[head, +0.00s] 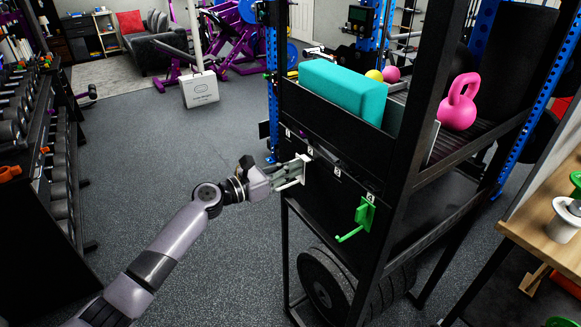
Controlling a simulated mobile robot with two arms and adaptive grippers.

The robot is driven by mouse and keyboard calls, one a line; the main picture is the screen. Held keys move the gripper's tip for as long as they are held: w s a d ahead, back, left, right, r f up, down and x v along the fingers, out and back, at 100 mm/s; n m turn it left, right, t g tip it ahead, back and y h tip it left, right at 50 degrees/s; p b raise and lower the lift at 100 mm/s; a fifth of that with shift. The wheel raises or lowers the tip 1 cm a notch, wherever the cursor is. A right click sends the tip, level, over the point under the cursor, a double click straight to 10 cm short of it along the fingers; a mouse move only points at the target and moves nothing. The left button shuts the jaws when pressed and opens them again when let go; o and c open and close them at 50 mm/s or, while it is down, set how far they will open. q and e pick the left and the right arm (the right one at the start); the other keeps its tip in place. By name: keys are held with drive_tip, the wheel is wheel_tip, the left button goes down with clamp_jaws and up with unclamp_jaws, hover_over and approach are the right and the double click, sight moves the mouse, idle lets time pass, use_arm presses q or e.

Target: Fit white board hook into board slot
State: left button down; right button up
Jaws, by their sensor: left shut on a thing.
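My left gripper (290,175) reaches in from the left and is shut on the white hook (303,165). The hook is mostly hidden by the fingers; only a pale edge shows against the black board (322,190) on the side of the rack. The board has a row of small white number labels along its upper part. The gripper and hook are at the board's face, below and left of one label; I cannot tell whether the hook touches the board or sits in a slot. My right gripper is not in view.
A green hook (364,215) is on the board to the right, its arm sticking out. The rack holds a teal block (342,90) and a pink kettlebell (459,103) above, with black plates (325,285) below. A wooden table (540,222) stands right.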

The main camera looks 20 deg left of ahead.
use_arm(q)
drive_tip(key=shift+d, duration=0.1)
drive_tip(key=shift+x, duration=1.2)
drive_tip(key=shift+w+r+p, duration=0.1)
drive_tip(key=shift+p, duration=0.25)
drive_tip(key=c, duration=1.7)
unclamp_jaws()
drive_tip(key=v, duration=1.2)
